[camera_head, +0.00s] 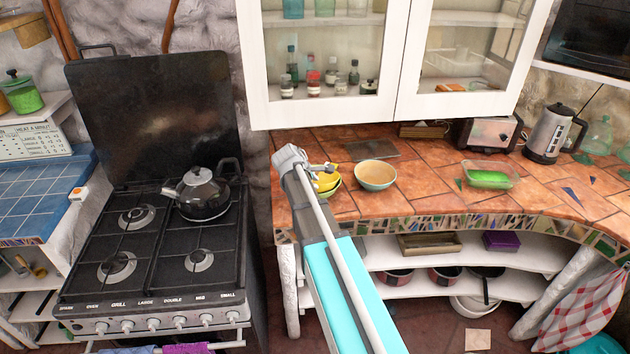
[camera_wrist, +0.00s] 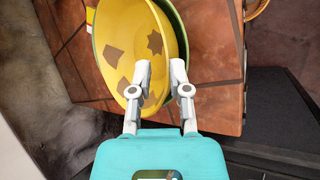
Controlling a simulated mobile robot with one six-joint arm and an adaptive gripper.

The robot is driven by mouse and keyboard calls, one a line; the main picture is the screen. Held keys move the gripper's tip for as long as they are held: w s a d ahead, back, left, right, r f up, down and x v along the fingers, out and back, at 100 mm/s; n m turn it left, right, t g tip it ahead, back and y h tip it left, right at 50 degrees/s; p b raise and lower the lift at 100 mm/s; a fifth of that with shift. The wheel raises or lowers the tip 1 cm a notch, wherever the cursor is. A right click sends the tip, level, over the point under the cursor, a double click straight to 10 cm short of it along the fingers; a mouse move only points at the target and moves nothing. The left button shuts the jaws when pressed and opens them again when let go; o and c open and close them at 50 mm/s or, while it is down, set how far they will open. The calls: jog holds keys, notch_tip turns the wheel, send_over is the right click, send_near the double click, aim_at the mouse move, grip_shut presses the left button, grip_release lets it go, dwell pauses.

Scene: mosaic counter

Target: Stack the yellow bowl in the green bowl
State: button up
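The yellow bowl (camera_head: 327,183) is at the left end of the counter, partly hidden by my gripper (camera_head: 322,168). In the wrist view, the yellow bowl (camera_wrist: 118,35) with brown patches lies within the green bowl (camera_wrist: 181,22), whose rim shows along its left and upper right sides. The green bowl (camera_head: 333,191) also shows below the yellow one in the head view. In the wrist view, my gripper (camera_wrist: 161,66) has its fingers apart at the near rim, one over the yellow bowl's inside and one near its right edge. A gap shows between the fingertips.
A cream bowl with a teal outside (camera_head: 375,178) stands just right of the bowls. A green dish (camera_head: 489,180), a toaster (camera_head: 489,134) and a kettle (camera_head: 551,135) are farther right. A glass-door cabinet (camera_head: 330,115) hangs above. Tiled counter (camera_head: 425,182) is free between bowl and dish.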

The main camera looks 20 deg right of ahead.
jog(key=p+v, duration=0.6)
jog(key=v, duration=0.3)
jog(key=shift+p, duration=0.3)
dwell(0.5)
jog(key=s+a+f+m+g+y, duration=0.1)
jog(key=s+a+m, duration=0.4)
jog(key=s, duration=0.5)
jog(key=s+a+f+m+g+y, duration=0.2)
jog(key=s+a+m+y, duration=0.3)
jog(key=s+a, duration=0.4)
jog(key=shift+s+f+m+y, duration=0.35)
jog(key=shift+s+m+y, duration=0.05)
jog(key=shift+s+m, duration=0.4)
jog(key=shift+w, duration=0.1)
notch_tip(320, 180, down, 2)
jog(key=shift+f+b, duration=0.1)
jog(key=shift+b, duration=0.95)
